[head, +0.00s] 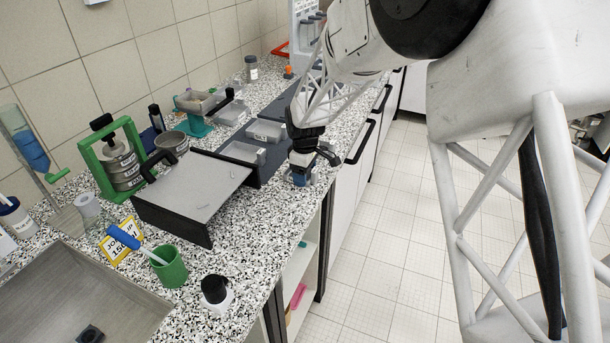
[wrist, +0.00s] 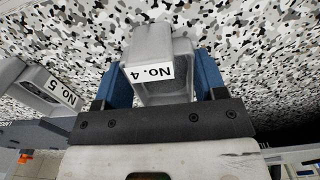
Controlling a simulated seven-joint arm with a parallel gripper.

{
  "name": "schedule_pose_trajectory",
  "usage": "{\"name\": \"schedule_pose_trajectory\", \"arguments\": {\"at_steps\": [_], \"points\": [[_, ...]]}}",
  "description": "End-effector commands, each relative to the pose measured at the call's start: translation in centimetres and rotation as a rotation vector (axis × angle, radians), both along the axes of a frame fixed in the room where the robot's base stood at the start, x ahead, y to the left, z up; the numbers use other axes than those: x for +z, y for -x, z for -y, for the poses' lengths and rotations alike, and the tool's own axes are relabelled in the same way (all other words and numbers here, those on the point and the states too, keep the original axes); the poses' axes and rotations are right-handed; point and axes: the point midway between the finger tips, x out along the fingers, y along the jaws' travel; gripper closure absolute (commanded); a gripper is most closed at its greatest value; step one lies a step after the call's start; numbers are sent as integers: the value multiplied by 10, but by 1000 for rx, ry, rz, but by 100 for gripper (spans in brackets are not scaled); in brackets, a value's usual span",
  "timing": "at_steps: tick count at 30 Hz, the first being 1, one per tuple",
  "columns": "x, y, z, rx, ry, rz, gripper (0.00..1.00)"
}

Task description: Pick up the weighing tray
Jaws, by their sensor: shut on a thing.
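A small grey weighing tray (wrist: 160,50) with a white "No. 4" label sits between the blue fingers of my gripper (wrist: 160,68) in the wrist view. A finger lies along each side, and the gripper is shut on it. In the head view my gripper (head: 302,177) points down at the counter's front edge, right of the dark tray holder. The held tray is mostly hidden there. Whether it touches the counter is unclear.
Another tray labelled "No. 5" (wrist: 52,88) is close by on the left in the wrist view. Grey trays (head: 243,152) rest beside the black-sided grey box (head: 195,185). A green sieve stand (head: 105,165), green cup (head: 170,266) and sink (head: 70,300) lie further left.

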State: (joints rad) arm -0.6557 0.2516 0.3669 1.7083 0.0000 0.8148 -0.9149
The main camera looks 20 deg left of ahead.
Motion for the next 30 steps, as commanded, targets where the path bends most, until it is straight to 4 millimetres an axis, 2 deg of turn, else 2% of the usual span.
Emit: {"name": "schedule_pose_trajectory", "arguments": {"at_steps": [8,16,30], "points": [[9,0,0,0,0,1,64],[38,1,0,0,-1,1,64],[43,56,41,0,0,0,64]]}}
